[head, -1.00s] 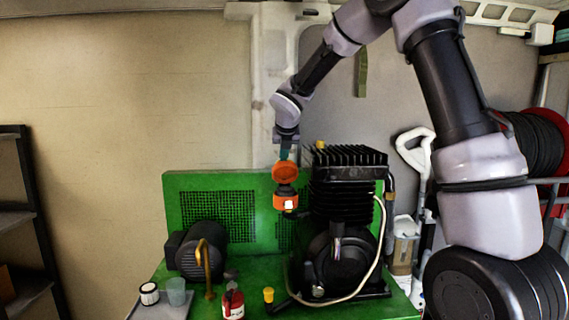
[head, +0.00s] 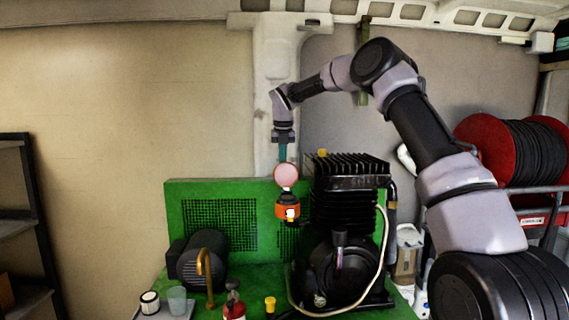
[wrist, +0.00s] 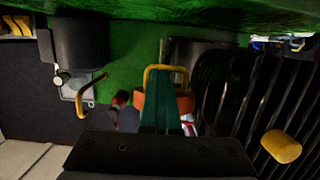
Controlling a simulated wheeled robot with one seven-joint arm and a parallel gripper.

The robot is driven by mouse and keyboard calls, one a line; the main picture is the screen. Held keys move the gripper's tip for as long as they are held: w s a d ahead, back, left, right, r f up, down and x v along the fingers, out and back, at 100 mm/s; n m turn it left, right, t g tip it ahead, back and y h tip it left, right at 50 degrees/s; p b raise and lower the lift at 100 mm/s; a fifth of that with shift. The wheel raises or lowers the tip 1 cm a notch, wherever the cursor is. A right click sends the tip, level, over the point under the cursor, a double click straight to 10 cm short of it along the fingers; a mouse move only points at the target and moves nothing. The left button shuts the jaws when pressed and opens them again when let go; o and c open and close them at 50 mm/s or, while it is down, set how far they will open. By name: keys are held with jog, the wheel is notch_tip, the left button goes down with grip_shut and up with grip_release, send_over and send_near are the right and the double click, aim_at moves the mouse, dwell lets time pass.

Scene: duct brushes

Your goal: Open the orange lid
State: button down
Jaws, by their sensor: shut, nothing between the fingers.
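The orange lid (head: 286,175) stands raised, roughly upright, above an orange-and-black round housing (head: 288,211) beside the black compressor. Its round face toward the head camera looks pale pink. My gripper (head: 283,160) points down just above and behind the lid, with its teal fingers together and empty. The lid hides the fingertips in the head view, so I cannot tell whether they touch it. In the wrist view the shut fingers (wrist: 165,80) cover part of the orange housing (wrist: 185,103).
The black finned compressor (head: 345,185) stands close to the right of my gripper. A green mesh panel (head: 217,223) is behind. A motor (head: 187,262), a brass pipe (head: 205,270), a red bottle (head: 234,306) and a clear cup (head: 177,298) stand lower left. Space above is clear.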

jog(key=shift+w+a+f+g, duration=0.1)
jog(key=shift+w+f+g, duration=0.1)
jog(key=shift+f+g, duration=0.2)
jog(key=shift+w+d+r, duration=0.1)
jog(key=shift+w+d, duration=0.1)
jog(key=shift+w, duration=0.1)
jog(key=shift+w+d, duration=0.25)
jog(key=shift+w, duration=0.15)
